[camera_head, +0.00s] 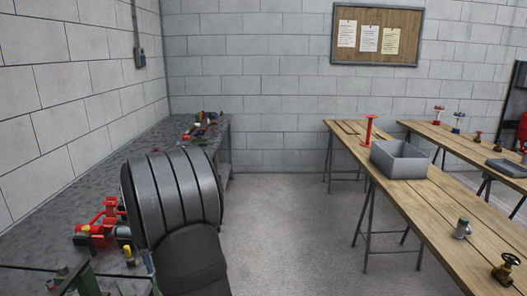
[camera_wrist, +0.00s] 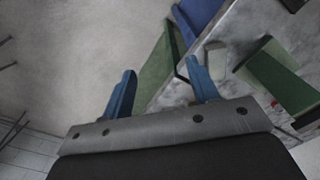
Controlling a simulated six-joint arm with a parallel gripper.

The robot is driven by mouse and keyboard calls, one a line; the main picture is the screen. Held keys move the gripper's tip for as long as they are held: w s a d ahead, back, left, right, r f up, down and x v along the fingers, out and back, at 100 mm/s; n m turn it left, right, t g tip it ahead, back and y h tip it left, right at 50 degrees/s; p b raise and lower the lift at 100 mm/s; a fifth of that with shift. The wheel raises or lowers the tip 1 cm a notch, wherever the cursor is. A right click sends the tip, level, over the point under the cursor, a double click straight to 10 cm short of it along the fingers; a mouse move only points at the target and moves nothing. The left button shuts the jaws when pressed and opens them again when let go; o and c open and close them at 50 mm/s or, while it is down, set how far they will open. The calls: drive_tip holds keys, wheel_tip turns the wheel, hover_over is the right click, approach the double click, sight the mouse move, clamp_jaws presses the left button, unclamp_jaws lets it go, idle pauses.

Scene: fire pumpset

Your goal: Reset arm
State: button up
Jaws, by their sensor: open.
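My gripper (camera_wrist: 162,90) shows in the wrist view with its two blue fingers spread apart and nothing between them. Beyond the fingers are the grey floor and the edge of a bench with green and blue parts. In the head view my dark ribbed arm rises at the centre left, over the edge of the grey bench (camera_head: 165,135). The gripper's fingers cannot be made out in the head view.
Red fittings (camera_head: 98,226) and small tools lie on the left bench. More parts (camera_head: 203,122) lie at its far end. A wooden table (camera_head: 425,205) on the right holds a grey bin (camera_head: 398,160), a red stand (camera_head: 369,130) and a brass valve (camera_head: 506,268). The floor (camera_head: 285,220) between is clear.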

drive_tip(key=w+d+f+m, duration=0.1)
drive_tip(key=d+f+m, duration=0.2)
drive_tip(key=d+f, duration=0.55)
drive_tip(key=d+f+m, duration=0.3)
drive_tip(key=d+f, duration=0.2)
drive_tip(key=d, duration=0.6)
drive_tip(key=w+d+f+m, duration=0.1)
drive_tip(key=d+f+m, duration=0.2)
drive_tip(key=d+f, duration=0.55)
drive_tip(key=a+r+n, duration=0.4)
drive_tip(key=a+r, duration=0.2)
drive_tip(key=a, duration=0.3)
drive_tip(key=shift+a, duration=0.35)
